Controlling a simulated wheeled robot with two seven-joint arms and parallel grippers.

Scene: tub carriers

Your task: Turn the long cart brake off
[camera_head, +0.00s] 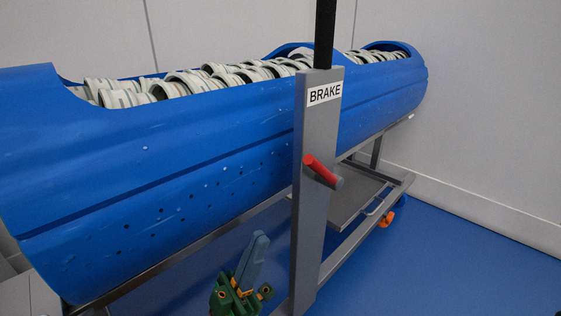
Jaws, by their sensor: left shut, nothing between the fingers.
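The long cart (178,254) is a grey metal frame bearing a long blue tub (180,165). A grey upright post (313,225) stands at its near side with a white BRAKE label (324,94). A short red brake handle (320,170) sticks out of the post below the label, tilted down to the right. My left gripper (256,244) is at the bottom of the view, left of the post and below the handle. Its fingers point up, shut and empty, apart from the handle. My right gripper is out of view.
The tub holds many pale ring-shaped parts (225,76). A black bar (325,35) rises from the post top. An orange caster part (387,219) shows under the cart's far end. Blue floor (450,270) is clear at right, before a pale wall (490,100).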

